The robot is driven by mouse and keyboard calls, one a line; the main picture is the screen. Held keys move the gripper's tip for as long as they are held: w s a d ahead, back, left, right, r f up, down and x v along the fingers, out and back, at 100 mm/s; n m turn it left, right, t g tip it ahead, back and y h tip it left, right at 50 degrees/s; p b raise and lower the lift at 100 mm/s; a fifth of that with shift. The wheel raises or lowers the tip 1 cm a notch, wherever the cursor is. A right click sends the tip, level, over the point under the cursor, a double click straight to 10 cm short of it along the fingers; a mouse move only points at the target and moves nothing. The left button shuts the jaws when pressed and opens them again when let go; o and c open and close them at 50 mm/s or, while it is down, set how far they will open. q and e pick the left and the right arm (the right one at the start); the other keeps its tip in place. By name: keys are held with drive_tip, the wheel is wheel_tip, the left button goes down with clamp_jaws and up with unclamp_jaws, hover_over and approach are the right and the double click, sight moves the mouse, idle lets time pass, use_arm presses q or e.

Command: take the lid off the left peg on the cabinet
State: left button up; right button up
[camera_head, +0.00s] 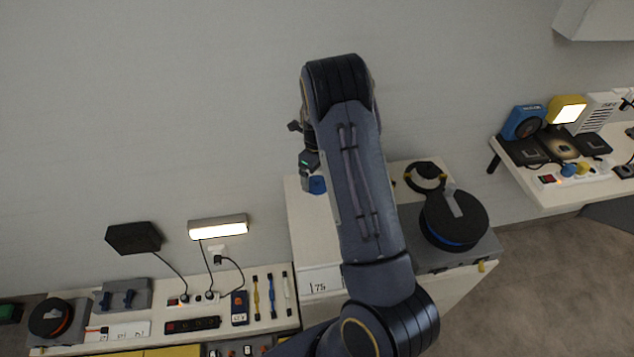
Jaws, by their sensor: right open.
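The white cabinet (313,240) stands in the middle, with much of its top hidden behind my right arm. My right gripper (310,166) is open over the cabinet's back left part and mostly hidden by my own arm. A small blue round piece (317,186) shows just below it, at the arm's left edge. I cannot tell whether this is the lid on the left peg, or whether the gripper touches it. A dark round ring-like piece (425,174) with yellow bits lies at the cabinet's back right. My left gripper is not in view.
A black drum with a blue rim (453,217) sits on a grey base at the cabinet's right. A shelf (560,197) with devices stands at far right. Bare wall lies behind.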

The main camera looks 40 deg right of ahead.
sight(317, 178)
drive_tip(key=shift+s+a+f, duration=0.1)
drive_tip(key=shift+f, duration=1.45)
drive_tip(key=shift+c, duration=0.4)
drive_tip(key=c, duration=0.9)
